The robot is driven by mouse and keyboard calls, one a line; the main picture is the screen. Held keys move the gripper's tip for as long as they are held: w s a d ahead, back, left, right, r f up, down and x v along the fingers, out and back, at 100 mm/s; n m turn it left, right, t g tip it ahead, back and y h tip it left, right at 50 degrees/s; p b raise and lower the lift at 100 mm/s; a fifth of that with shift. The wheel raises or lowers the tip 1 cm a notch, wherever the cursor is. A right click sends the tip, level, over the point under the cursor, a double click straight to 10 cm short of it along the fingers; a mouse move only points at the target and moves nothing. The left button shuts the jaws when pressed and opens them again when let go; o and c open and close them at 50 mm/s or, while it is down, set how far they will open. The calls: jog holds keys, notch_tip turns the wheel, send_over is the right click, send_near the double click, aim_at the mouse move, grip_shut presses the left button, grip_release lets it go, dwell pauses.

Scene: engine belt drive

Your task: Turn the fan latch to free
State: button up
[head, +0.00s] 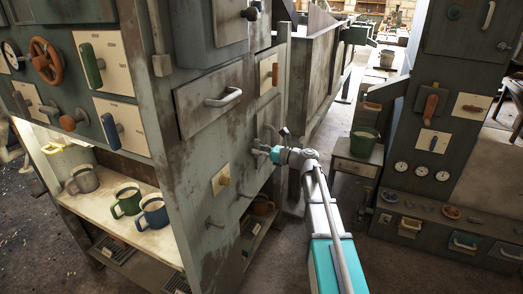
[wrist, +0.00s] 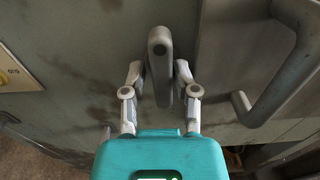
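A grey lever (wrist: 160,65), which I take to be the fan latch, stands upright in the picture on the grey-green panel in the wrist view. It has a rounded upper end. My gripper (wrist: 160,75) has one finger on each side of it, very close to its edges. Whether both fingers press on it cannot be told. In the head view my gripper (head: 270,154) is up against the side panel of the left cabinet, and the lever is largely hidden there. No label for the latch is readable.
A curved grey handle (wrist: 285,75) stands out just right of the lever. A drawer handle (head: 224,98) is above. A green bucket (head: 363,141) stands on a small stand to the right.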

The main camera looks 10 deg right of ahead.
jog(key=shift+o, duration=0.9)
jog(key=shift+w+a, duration=0.1)
jog(key=shift+a, duration=0.1)
jog(key=shift+d, duration=0.1)
jog(key=shift+d, duration=0.15)
jog(key=v, duration=1.1)
jog(key=shift+s+d, duration=0.25)
dwell(0.4)
